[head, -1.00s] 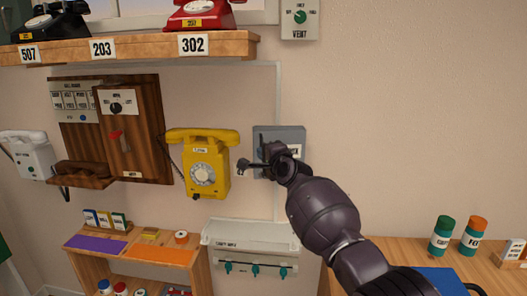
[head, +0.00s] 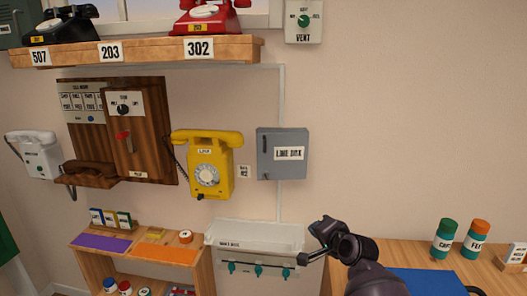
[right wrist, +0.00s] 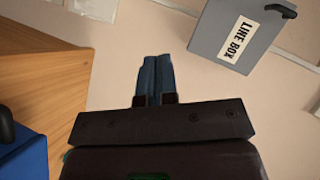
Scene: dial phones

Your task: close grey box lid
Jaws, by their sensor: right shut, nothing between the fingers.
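The grey box (head: 274,168), labelled LINE BOX, is mounted on the wall right of the yellow phone in the head view. Its lid lies flat against the box front, with a dark handle at its left side. The box also shows at the top right of the right wrist view (right wrist: 213,27). My right gripper (head: 312,240) is below and to the right of the box, apart from it. In the right wrist view its two fingers (right wrist: 154,78) are together with nothing between them. My left gripper is not in view.
A yellow phone (head: 205,165) hangs just left of the box. A white panel with green knobs (head: 255,240) is below it. A wooden table (head: 402,248) with two jars stands at the right. The wall above the table is clear.

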